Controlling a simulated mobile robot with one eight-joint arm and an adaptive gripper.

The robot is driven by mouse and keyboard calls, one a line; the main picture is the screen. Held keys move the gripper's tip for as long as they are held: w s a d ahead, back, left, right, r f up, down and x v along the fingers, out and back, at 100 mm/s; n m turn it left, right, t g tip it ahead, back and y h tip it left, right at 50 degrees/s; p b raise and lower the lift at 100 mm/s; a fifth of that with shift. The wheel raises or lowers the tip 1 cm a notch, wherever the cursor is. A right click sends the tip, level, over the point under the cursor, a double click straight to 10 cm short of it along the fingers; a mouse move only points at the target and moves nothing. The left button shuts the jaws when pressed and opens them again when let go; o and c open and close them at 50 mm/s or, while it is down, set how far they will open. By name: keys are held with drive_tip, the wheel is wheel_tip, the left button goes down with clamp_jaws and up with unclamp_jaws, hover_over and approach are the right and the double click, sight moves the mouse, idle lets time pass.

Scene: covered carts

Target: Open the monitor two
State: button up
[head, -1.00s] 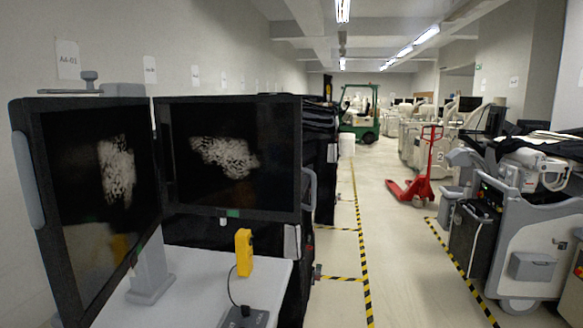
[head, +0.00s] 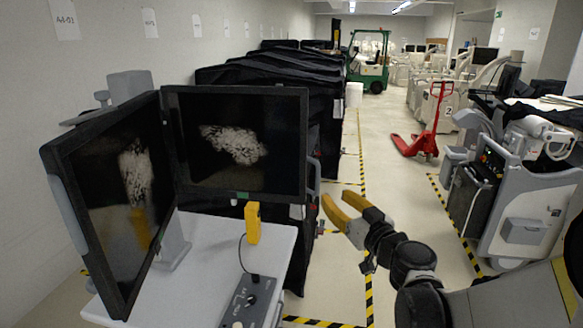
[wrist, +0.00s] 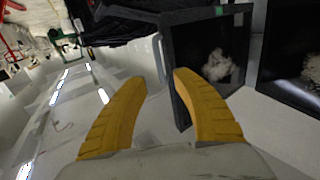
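Two black-framed monitors stand side by side on a cart. The left monitor (head: 108,200) is angled inward and the right monitor (head: 240,145) faces me more squarely. I cannot tell by a label which one is two. The right monitor has a grey handle (head: 314,178) on its right edge. My gripper (head: 337,202), with yellow fingers, is open and empty just right of that handle, apart from it in the head view. In the wrist view my gripper (wrist: 161,77) has the right monitor's edge and handle (wrist: 160,58) beyond the gap between its fingertips.
A yellow handheld device (head: 253,223) and a grey control box (head: 247,300) are on the white cart top (head: 205,280). Black covered carts (head: 270,75) stand behind. A red pallet jack (head: 420,140) and a grey machine (head: 520,200) are to the right. The aisle floor is clear.

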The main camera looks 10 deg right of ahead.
sight(319, 181)
drive_tip(key=w, duration=0.3)
drive_tip(key=w+a, duration=0.1)
drive_tip(key=w, duration=0.6)
drive_tip(key=shift+w+a+b, duration=0.35)
clamp_jaws()
